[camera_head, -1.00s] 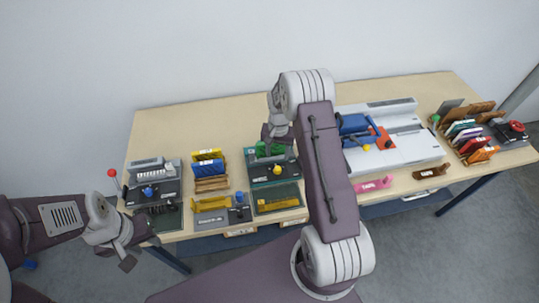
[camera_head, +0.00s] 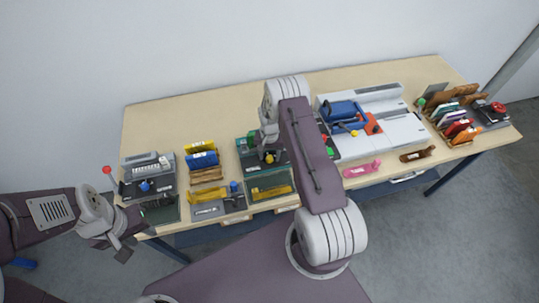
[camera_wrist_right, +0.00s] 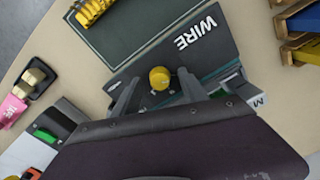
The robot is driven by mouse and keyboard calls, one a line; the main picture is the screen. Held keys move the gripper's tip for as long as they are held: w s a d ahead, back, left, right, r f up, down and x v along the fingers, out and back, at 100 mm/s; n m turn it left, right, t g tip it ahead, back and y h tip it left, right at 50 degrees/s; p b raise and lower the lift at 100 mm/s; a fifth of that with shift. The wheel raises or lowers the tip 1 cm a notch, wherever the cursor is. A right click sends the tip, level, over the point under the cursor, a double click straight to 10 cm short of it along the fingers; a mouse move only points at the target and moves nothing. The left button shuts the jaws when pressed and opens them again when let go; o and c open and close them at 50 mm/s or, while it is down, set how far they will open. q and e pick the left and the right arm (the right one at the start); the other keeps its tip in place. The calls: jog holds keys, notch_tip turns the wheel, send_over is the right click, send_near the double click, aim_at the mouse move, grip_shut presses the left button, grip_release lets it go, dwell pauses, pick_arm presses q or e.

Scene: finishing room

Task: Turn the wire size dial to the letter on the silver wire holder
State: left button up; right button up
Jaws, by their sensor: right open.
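The yellow wire size dial (camera_head: 270,158) is a round knob on the dark wire station (camera_head: 246,158). In the right wrist view the dial (camera_wrist_right: 159,77) sits beside the white word WIRE, on the panel (camera_wrist_right: 213,48). My right gripper (camera_wrist_right: 157,88) is open, with one finger on each side of the dial; I cannot tell whether they touch it. In the head view my right gripper (camera_head: 268,144) is over the station, partly hidden by my arm. My left gripper (camera_head: 122,250) hangs off the table's left front, its jaws unclear.
A yellow holder (camera_head: 270,191) lies on the dark green mat (camera_head: 256,180) before the dial. Left are yellow, blue and wooden racks (camera_head: 203,160) and another station with a blue knob (camera_head: 145,186). Right stands a white machine (camera_head: 400,130) with pink (camera_head: 362,170) and brown holders in front.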

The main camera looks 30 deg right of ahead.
grip_shut()
jog(key=shift+f+m+b, duration=0.15)
jog(key=shift+m+b, duration=0.6)
jog(key=shift+m, duration=0.25)
jog(key=m+b, duration=0.1)
jog(key=m, duration=0.1)
jog(key=shift+m, duration=0.3)
jog(key=m+b, duration=0.2)
jog(key=m, duration=0.1)
jog(key=shift+m+b, duration=0.55)
jog(key=shift+m, duration=1.45)
jog(key=shift+r, duration=0.2)
